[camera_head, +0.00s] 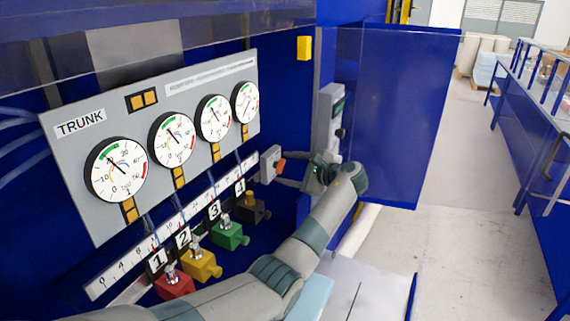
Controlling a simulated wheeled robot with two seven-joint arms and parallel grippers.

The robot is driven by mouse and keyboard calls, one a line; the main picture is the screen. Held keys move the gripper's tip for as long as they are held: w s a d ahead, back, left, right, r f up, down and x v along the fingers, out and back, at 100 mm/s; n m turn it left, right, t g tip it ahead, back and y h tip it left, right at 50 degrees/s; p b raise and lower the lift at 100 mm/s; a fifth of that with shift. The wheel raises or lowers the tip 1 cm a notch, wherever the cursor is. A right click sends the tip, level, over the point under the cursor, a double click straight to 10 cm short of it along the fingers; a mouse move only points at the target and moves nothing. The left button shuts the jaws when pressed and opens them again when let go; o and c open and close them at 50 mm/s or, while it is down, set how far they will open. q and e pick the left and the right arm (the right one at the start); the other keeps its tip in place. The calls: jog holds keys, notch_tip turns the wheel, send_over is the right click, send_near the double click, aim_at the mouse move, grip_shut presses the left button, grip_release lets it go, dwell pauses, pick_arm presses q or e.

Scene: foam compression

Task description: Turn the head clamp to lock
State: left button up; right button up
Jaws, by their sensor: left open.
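A small grey box (266,164) with an orange-red knob (281,165) sits to the right of the gauge panel. It looks like the head clamp switch, but I cannot read a label on it. My left arm reaches in from the bottom left, and its left gripper (290,169) is beside the knob, pointing left at it. The jaws are open, with the knob just in front of or between the fingertips; I cannot tell whether they touch. The knob's exact angle is too small to read. My right gripper is not in view.
A grey gauge panel (75,139) marked TRUNK carries several round dials. Below are numbered valves, including red (174,284), yellow (201,264) and green (230,235). A grey control box (328,108) stands behind my wrist. A blue panel (390,110) stands right; open floor (470,250) lies beyond.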

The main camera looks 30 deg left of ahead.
pick_arm(q)
jog(key=shift+w+a+f, duration=0.1)
jog(key=shift+a+f, duration=0.05)
jog(key=shift+a, duration=0.4)
jog(key=shift+c, duration=0.4)
jog(key=c, duration=1)
jog(key=shift+o, duration=0.2)
